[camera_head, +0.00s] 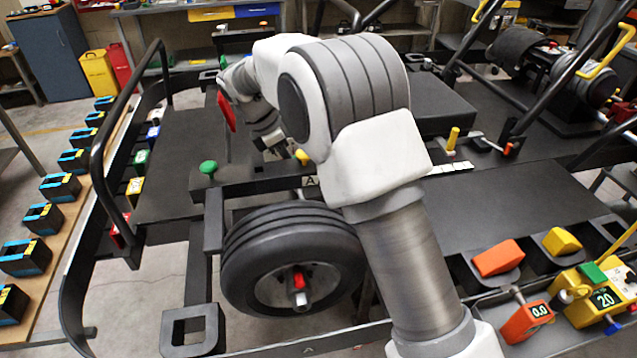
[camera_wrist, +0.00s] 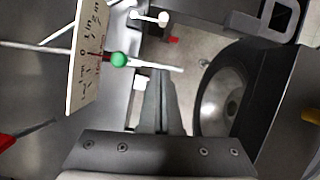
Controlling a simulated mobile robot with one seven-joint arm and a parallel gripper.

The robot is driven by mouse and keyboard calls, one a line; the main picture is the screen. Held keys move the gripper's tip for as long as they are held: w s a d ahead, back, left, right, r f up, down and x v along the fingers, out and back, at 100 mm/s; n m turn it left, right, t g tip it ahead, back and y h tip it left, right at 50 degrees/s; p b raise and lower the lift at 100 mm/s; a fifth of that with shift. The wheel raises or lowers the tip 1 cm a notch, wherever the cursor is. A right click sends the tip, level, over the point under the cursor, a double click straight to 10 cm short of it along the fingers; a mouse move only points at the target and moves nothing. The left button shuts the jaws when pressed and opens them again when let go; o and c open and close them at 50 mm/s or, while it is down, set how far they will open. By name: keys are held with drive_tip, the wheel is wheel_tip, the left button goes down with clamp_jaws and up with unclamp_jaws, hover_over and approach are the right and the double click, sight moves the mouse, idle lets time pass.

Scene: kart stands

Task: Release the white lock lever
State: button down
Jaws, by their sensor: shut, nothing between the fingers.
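A small white lever (camera_wrist: 150,17) with a rounded end shows at the top of the wrist view, beyond my fingertips. It looks the best match for the white lock lever. I cannot make it out in the head view, where my arm covers much of the middle. My gripper (camera_wrist: 160,76) is shut and empty, its fingers pressed together and pointing up the picture. Its tips are close to a pale rod beside a green ball (camera_wrist: 118,59); I cannot tell whether they touch. The white lever is apart from the tips.
A wheel with a black tyre (camera_head: 290,262) is just right of my fingers in the wrist view. A pale marked plate (camera_wrist: 88,55) stands at the left there. A green knob (camera_head: 208,167) rises from the kart frame. Orange and yellow blocks lie in holders at the right.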

drive_tip(key=w+d+f, duration=0.3)
drive_tip(key=d+f, duration=0.4)
drive_tip(key=f, duration=0.2)
drive_tip(key=shift+b, duration=0.35)
drive_tip(key=shift+d+n+t+p, duration=0.3)
drive_tip(key=shift+d+n, duration=0.2)
drive_tip(key=shift+n, duration=0.3)
drive_tip(key=shift+w+d+n+t+y+p, duration=0.25)
drive_tip(key=shift+w+d+n+y+p, duration=0.1)
drive_tip(key=shift+d+n+p, duration=0.6)
drive_tip(key=shift+w+d+n+t+y+p, duration=0.25)
drive_tip(key=shift+w+d+n+p, duration=0.1)
drive_tip(key=shift+d+n+p, duration=0.5)
drive_tip(key=shift+w+d+n+t+y+p, duration=0.2)
drive_tip(key=shift+w+d+n+y+p, duration=0.15)
drive_tip(key=shift+d+n+p, duration=0.6)
drive_tip(key=shift+f, duration=0.1)
